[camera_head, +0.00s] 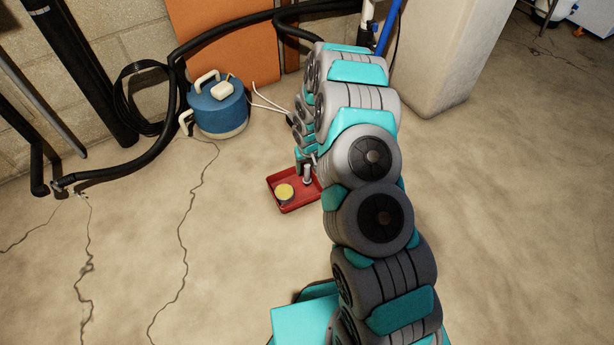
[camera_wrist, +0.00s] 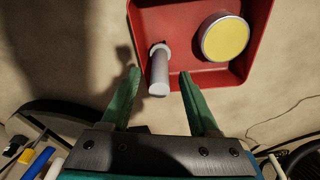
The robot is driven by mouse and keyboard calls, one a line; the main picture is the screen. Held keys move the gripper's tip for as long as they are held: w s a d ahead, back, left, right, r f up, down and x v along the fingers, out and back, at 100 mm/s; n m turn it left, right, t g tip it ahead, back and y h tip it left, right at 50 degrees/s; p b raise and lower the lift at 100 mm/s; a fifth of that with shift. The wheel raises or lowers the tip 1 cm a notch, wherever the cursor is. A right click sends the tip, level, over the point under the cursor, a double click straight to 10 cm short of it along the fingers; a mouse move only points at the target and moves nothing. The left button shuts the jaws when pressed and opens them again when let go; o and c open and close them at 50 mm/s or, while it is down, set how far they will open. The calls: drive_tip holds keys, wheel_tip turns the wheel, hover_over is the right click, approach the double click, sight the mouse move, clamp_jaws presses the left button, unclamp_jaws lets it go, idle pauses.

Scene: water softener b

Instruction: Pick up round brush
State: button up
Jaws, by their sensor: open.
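A shallow red tray (camera_head: 300,202) lies on the floor; it also shows in the wrist view (camera_wrist: 182,20). A slim grey upright piece with a wider pale collar (camera_wrist: 158,75) stands in the tray. A round yellow-faced piece with a pale rim (camera_wrist: 226,40) lies to its right; it shows in the head view too (camera_head: 284,192). I cannot tell for certain which is the round brush. My gripper (camera_wrist: 160,74) is open and empty, its green fingers on either side of the grey piece, apart from it. In the head view my arm hides part of the tray.
A blue and white canister (camera_head: 218,110) with pale hoses stands behind the tray at the left. Black pipes (camera_head: 85,70) run along the block wall. A concrete pillar (camera_head: 450,55) stands at the back right. The cracked floor around the tray is mostly clear.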

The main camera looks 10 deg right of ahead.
wheel_tip(320, 180, down, 2)
drive_tip(key=shift+f, duration=0.1)
drive_tip(key=shift+c, duration=0.4)
drive_tip(key=shift+w, duration=0.1)
clamp_jaws()
